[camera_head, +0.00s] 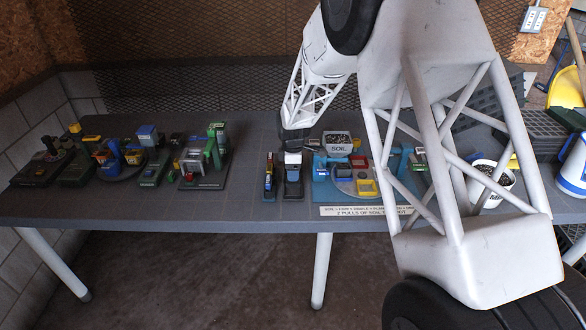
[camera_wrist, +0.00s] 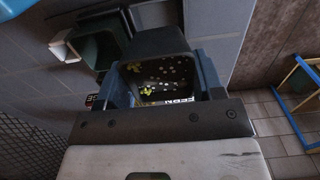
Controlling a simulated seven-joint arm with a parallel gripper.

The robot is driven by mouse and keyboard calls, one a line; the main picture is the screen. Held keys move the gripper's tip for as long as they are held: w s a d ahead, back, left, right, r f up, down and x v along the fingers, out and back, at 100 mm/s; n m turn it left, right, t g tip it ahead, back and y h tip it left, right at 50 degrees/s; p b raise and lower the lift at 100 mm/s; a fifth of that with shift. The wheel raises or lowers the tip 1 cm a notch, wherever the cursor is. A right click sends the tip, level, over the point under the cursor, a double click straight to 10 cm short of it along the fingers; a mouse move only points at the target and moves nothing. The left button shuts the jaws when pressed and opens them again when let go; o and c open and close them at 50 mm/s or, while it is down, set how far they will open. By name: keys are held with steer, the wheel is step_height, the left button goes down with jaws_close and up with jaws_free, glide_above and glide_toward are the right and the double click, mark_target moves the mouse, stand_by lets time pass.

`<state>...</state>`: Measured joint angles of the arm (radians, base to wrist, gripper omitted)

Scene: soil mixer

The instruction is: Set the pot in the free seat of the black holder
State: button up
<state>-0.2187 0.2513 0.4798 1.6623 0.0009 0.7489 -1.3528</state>
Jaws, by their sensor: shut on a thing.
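My gripper (camera_head: 296,138) is low over the table in the head view, just left of the soil dispenser. In the wrist view its two dark blue fingers (camera_wrist: 163,84) are shut on a black square pot (camera_wrist: 150,38). Dark, speckled contents with yellow bits show inside the pot, and a partly covered label shows at its near side. In the head view a narrow black holder (camera_head: 292,186) stands right under my gripper. The pot's base is hidden, so I cannot tell whether it touches the holder. A dark green square opening (camera_wrist: 98,48) lies to the pot's left in the wrist view.
Another narrow black stand (camera_head: 269,184) with coloured parts is left of the holder. The blue soil station with its SOIL hopper (camera_head: 338,144) is close on the right. Several coloured devices crowd the left table. Bare table (camera_head: 248,150) lies left of my gripper.

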steer(key=shift+f, duration=2.55)
steer(key=shift+f, duration=0.45)
steer(key=o, duration=1)
steer(key=shift+o, duration=0.2)
steer(key=shift+r, duration=0.1)
steer(key=shift+r, duration=3.9)
